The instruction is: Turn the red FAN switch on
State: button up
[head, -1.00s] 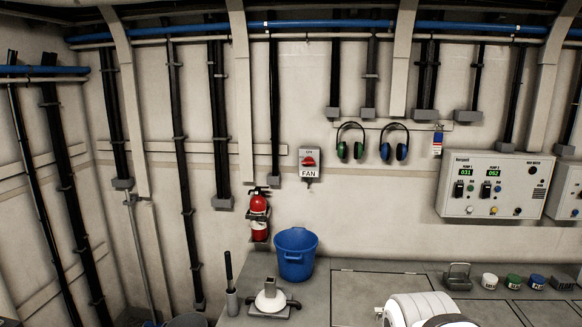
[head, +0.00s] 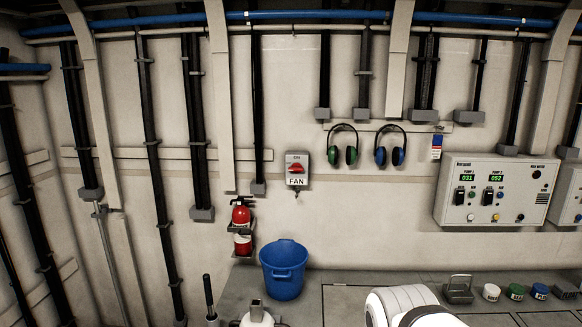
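The FAN switch is a grey box (head: 303,159) on the back wall, left of the picture's middle. Its red knob (head: 295,169) lies roughly sideways, not pointing up at the small "ON" marking at the box top. A white "FAN" label (head: 296,181) is below it. Nothing covers the switch. A white rounded part of my arm (head: 400,303) shows at the bottom edge, well below and right of the switch. My gripper is not in view.
A blue bucket (head: 284,271) stands on the grey bench below the switch. A red fire extinguisher (head: 241,222) hangs left of it. Green (head: 342,147) and blue (head: 390,147) ear defenders hang to the right, before a pump panel (head: 497,190). The wall around the switch is clear.

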aim_at(296, 169)
jog(key=i, duration=1.2)
jog(key=u, duration=0.05)
